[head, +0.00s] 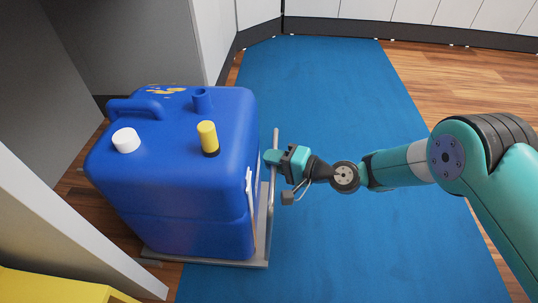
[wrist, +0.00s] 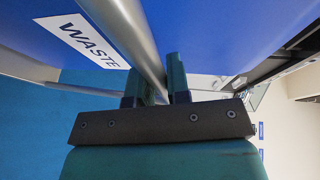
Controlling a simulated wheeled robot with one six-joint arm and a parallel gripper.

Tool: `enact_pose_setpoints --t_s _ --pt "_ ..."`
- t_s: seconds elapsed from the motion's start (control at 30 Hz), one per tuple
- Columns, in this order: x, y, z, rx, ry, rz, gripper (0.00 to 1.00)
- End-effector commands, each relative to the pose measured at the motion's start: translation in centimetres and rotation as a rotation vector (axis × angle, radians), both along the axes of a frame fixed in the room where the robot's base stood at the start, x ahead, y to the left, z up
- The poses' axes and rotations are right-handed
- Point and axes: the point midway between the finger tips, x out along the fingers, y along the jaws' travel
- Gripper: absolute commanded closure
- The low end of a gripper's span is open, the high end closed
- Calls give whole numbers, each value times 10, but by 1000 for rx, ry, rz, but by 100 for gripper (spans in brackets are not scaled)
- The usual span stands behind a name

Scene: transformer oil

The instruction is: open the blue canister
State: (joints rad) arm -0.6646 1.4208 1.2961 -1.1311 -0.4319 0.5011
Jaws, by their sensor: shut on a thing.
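The blue canister (head: 185,190) stands upright at the left in the head view. On its top are a white cap (head: 126,140), a yellow cap (head: 207,135) with a dark base, a short blue stub (head: 201,99) and a moulded handle (head: 133,106). In the wrist view its blue side (wrist: 35,45) shows a "WASTE" label (wrist: 82,40). My gripper (head: 273,157) is beside the canister's right side, below its top and apart from the caps. Its fingers (wrist: 157,80) are shut on a grey metal bar (wrist: 127,35) of the cart, one finger on each side.
The canister rests on a low metal cart (head: 215,262); its bar (head: 271,205) rises on the right. A grey cabinet wall and a pale panel stand close at the left. A yellow object (head: 50,288) is at bottom left. The blue mat (head: 335,90) is clear to the right.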

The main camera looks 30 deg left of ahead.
Motion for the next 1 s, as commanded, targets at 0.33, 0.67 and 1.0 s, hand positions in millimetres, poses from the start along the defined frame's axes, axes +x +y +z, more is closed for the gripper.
enact_pose_setpoints --t_s 0.33,0.67,1.0 --pt "6 -15 0 -1 1 18 100" --pt "7 -17 -1 -1 -1 19 100" --pt "7 -16 0 -1 -1 18 58"
